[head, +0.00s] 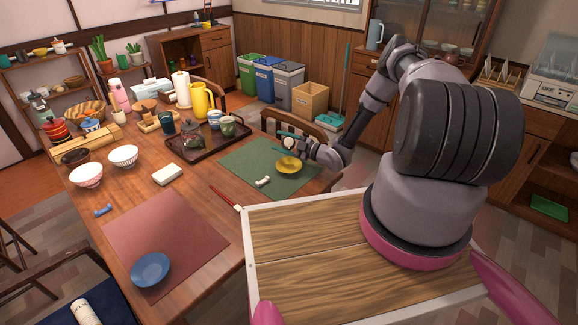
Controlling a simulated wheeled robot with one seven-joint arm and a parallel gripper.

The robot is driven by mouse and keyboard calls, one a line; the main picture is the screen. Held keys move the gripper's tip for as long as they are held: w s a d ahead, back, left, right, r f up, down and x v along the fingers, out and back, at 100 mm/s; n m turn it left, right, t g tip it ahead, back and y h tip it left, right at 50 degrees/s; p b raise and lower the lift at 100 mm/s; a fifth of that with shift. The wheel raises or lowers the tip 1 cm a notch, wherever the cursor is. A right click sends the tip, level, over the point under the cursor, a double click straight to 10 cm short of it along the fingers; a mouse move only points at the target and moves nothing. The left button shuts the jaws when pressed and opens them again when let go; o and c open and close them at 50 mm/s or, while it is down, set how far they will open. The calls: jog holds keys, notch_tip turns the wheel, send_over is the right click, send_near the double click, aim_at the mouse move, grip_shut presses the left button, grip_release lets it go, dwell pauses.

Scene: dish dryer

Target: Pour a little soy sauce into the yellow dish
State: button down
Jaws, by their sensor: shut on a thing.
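The yellow dish (289,165) sits on the green placemat (245,162) at the right side of the table. My gripper (303,149) is just above and behind the dish's right side, at the end of my outstretched arm. It is shut on a small pale and dark thing (289,142), which looks like the soy sauce bottle, lying over and slightly behind the dish. The bottle is small in this view and its exact tilt is hard to tell. No sauce can be made out in the dish or falling into it.
A white chopstick rest (263,181) lies left of the dish. A dark tray (207,141) with a teapot and cups stands behind it, near a yellow pitcher (201,99). A blue dish (150,269) sits on the red placemat (165,235). A chair back (285,122) stands behind my gripper.

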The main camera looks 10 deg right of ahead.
jog(key=shift+f+n, duration=0.1)
jog(key=shift+n, duration=0.4)
dwell(1.2)
jog(key=shift+r+n+t+y, duration=0.4)
jog(key=shift+r+n+y, duration=0.3)
jog(key=shift+n, duration=0.3)
dwell(2.3)
